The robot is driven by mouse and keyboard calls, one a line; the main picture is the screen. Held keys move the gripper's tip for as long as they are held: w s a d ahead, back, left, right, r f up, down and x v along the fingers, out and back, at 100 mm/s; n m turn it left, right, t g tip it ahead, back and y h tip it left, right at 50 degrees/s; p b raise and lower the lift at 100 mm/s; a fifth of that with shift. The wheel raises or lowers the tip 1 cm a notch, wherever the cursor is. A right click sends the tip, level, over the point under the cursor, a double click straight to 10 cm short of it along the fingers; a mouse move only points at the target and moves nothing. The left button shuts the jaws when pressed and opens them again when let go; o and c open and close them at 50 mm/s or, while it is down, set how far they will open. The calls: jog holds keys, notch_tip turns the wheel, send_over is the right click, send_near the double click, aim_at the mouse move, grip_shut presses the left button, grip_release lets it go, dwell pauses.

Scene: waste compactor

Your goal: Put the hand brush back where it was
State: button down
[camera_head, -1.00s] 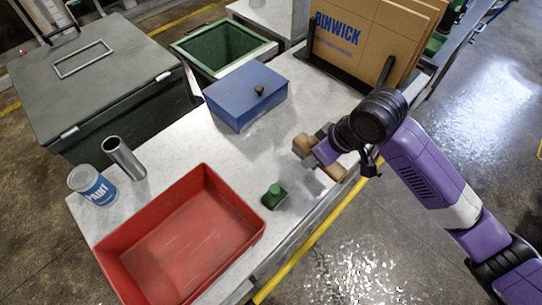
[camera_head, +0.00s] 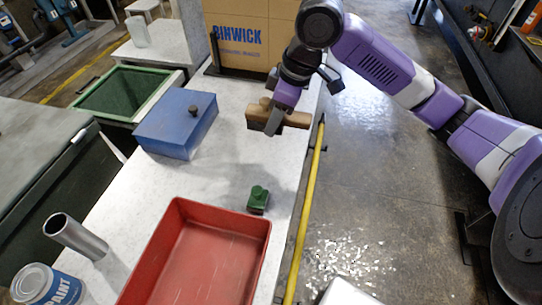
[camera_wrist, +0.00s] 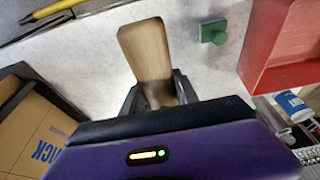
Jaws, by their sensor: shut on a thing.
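The hand brush (camera_head: 294,119) is a brown wooden piece, held in my gripper (camera_head: 273,121) above the pale worktop, near its right edge. In the wrist view the flat wooden end of the brush (camera_wrist: 147,50) sticks out past my gripper (camera_wrist: 155,92), whose dark fingers are shut on it. I cannot make out its bristles. The gap between the brush and the worktop is hard to judge.
A small green object (camera_head: 258,198) and a red tray (camera_head: 265,250) stand on the worktop (camera_head: 225,160). A metal tube (camera_head: 85,240) and paint can (camera_head: 60,290) stand front left. A yellow rail (camera_head: 307,210) runs along the right edge.

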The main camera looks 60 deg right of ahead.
aim_at(271, 162)
notch_tip(271, 162, down, 13)
jog(key=shift+r, duration=0.1)
dwell(0.4)
jog(key=shift+f, duration=0.2)
jog(key=c, duration=0.9)
grip_release()
jog(key=v, duration=1.2)
jog(key=shift+r, duration=0.2)
